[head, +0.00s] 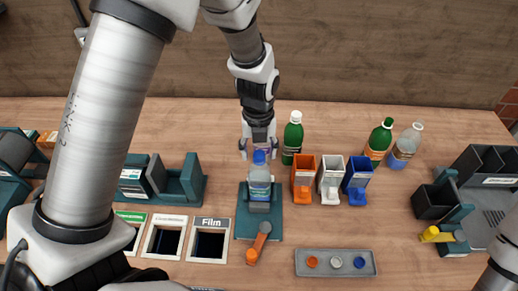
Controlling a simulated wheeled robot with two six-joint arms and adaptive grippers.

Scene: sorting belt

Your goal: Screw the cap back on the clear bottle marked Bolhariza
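A clear bottle (259,182) stands upright in a holder on a teal base plate (245,222). Its label is too small to read. A blue cap (259,157) shows at its top; I cannot tell whether it is screwed tight. My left gripper (258,152) points down at the bottle's top, its fingers spread to either side of the cap, with a gap visible. Another clear bottle (404,147) stands at the back right. My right gripper is out of view.
Green bottles (292,138) (379,143) stand behind orange (303,172), white (330,174) and blue (357,175) dispensers. A grey tray (300,270) holds orange, white and blue caps. An orange-ended lever (259,240) sits before the holder. Labelled bins (208,245) are left, black bins (437,202) right.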

